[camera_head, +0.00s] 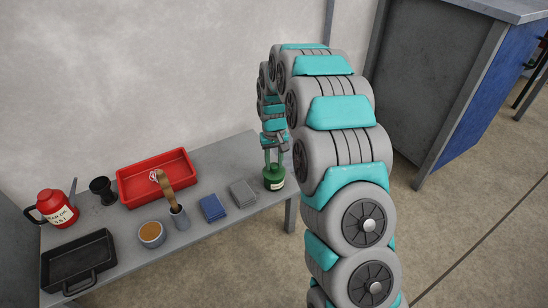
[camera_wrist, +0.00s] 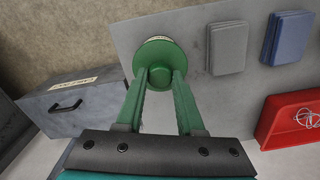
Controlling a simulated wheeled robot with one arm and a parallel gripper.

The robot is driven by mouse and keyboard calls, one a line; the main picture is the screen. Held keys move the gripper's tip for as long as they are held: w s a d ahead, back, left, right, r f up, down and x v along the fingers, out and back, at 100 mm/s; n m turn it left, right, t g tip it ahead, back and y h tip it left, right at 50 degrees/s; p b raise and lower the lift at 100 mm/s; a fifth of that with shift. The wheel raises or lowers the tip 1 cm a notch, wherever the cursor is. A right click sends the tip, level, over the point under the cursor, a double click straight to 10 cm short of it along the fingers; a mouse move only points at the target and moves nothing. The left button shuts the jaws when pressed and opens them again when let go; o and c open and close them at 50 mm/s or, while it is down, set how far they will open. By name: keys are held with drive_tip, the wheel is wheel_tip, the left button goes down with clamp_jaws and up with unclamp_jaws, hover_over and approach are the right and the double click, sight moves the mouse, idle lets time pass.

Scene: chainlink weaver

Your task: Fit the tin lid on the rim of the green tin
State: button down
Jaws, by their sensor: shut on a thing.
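The green tin (camera_head: 275,183) with a cream label stands upright at the right end of the grey bench. In the wrist view, the round green lid (camera_wrist: 160,53) with a small raised knob lies across the tin's top, and a bit of cream label shows past its edge. My gripper (camera_head: 273,165) is above the tin, pointing down. In the wrist view, my gripper (camera_wrist: 160,76) is shut on the lid's knob with its two green fingers. I cannot tell if the lid touches the rim or is slightly above it; the rim is hidden.
Grey cloths (camera_head: 242,193) and blue cloths (camera_head: 213,208) lie left of the tin. Further left are a brush in a cup (camera_head: 179,217), a bowl (camera_head: 151,234), a red tray (camera_head: 130,190), a black pan (camera_head: 78,262) and a red can (camera_head: 53,207). The bench's right edge (camera_head: 289,199) is close to the tin.

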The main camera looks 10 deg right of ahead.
drive_tip(key=shift+f, duration=0.1)
drive_tip(key=shift+c, duration=2.2)
unclamp_jaws()
wheel_tip(320, 180, up, 8)
drive_tip(key=shift+f, duration=0.1)
